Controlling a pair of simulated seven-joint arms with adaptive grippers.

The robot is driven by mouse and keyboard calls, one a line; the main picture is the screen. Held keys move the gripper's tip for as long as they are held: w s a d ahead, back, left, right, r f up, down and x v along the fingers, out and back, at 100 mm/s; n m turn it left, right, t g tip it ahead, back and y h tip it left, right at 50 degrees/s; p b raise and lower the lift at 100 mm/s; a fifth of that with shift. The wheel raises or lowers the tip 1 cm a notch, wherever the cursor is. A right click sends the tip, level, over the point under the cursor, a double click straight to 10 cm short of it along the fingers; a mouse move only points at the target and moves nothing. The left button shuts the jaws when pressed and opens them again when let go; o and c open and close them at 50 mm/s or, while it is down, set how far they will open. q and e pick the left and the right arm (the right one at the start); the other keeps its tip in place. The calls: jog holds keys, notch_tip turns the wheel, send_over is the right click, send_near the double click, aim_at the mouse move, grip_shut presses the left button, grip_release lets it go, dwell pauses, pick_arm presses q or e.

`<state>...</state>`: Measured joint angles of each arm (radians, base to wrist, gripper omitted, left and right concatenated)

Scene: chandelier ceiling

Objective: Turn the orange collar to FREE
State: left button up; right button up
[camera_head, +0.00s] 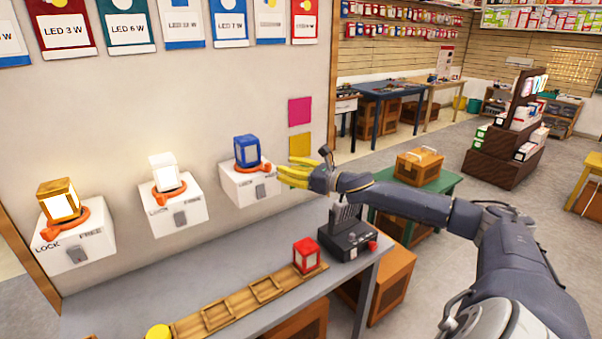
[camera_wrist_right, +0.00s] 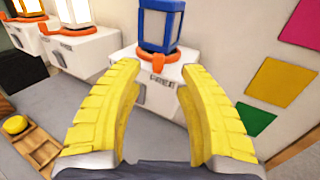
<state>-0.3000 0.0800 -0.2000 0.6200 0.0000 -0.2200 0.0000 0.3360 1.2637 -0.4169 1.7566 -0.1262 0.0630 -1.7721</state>
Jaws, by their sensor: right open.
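Three white boxes on the wall each carry a lantern in an orange collar, with LOCK and FREE lettering on their fronts. A blue lantern (camera_head: 246,151) stands on the right box (camera_head: 247,188); it also shows in the right wrist view (camera_wrist_right: 160,25). Its orange collar (camera_wrist_right: 160,53) is in view, with FREE lettering below; I cannot tell its exact setting. My right gripper (camera_head: 285,172) is open and empty, just right of this box, its yellow fingers pointing at it. The wrist view shows a gap between fingers and collar. My left gripper is not in view.
A white lantern (camera_head: 163,171) and a gold lantern (camera_head: 58,199) stand on the other boxes. Below, the grey table (camera_head: 200,285) holds a wooden rack (camera_head: 232,303), a red lantern (camera_head: 306,255), a yellow round thing (camera_head: 158,331) and a dark device (camera_head: 348,240).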

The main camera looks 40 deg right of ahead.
jog(key=shift+v, duration=2.25)
